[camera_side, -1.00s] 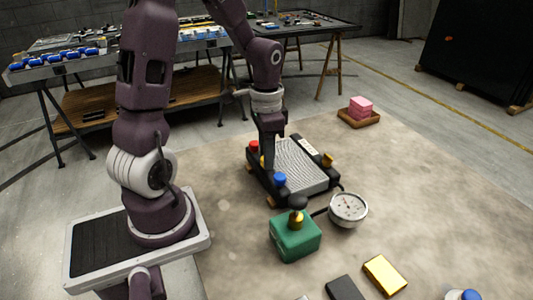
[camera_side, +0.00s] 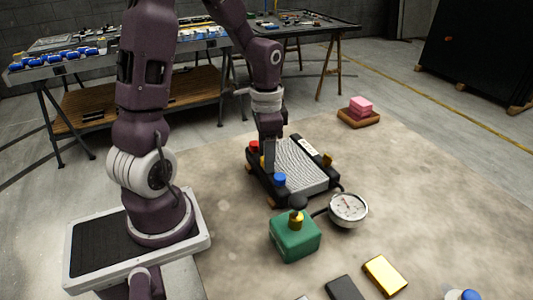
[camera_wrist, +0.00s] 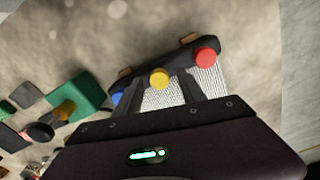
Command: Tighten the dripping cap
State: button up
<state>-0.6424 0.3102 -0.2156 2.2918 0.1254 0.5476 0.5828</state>
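A black radiator-like unit with a silver ribbed core (camera_side: 307,168) lies on the mat. Along one edge it has a red cap (camera_side: 254,146), a yellow cap (camera_side: 262,161) and a blue cap (camera_side: 279,180). In the wrist view the red cap (camera_wrist: 206,57), yellow cap (camera_wrist: 159,78) and blue cap (camera_wrist: 117,98) stand in a row. My gripper (camera_wrist: 160,84) is open at the yellow cap, which shows between its fingertips with a gap on either side. It hides part of the unit in the side view (camera_side: 268,166). I cannot see a drip on any cap.
A green box with a black knob (camera_side: 296,235) and a round gauge (camera_side: 348,208) stand close in front of the unit. A gold block (camera_side: 384,275) and a dark block (camera_side: 344,289) lie nearer. A pink block sits on a brown tray (camera_side: 359,117). The mat's right side is mostly clear.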

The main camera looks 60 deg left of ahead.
notch_tip(320, 180, up, 6)
jog(key=shift+r, duration=0.55)
